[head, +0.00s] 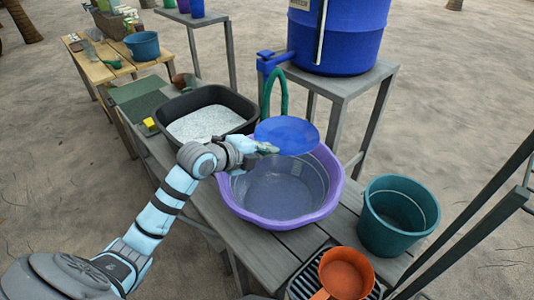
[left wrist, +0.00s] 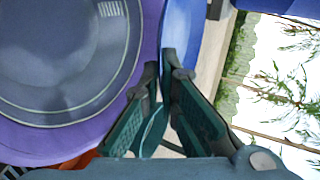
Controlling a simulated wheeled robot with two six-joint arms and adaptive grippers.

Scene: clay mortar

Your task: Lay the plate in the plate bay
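A blue plate (head: 287,135) is held out over the purple basin (head: 233,199), its face showing as a wide oval. My left gripper (head: 268,148) is at the plate's left edge. In the left wrist view its two fingers (left wrist: 167,72) close on the rim of the blue plate (left wrist: 184,28), with the basin (left wrist: 150,42) on the left. A dark slotted rack (head: 299,284) lies at the table's near end, partly covered by an orange pot (head: 346,272). I cannot tell whether this rack is the plate bay. My right gripper is not in view.
A teal bucket (head: 399,216) stands right of the basin. A black tub (head: 243,104) with pale contents stands behind it at left. A blue water barrel (head: 338,35) with a green hose (head: 274,88) is beyond. Dark frame bars are at far right.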

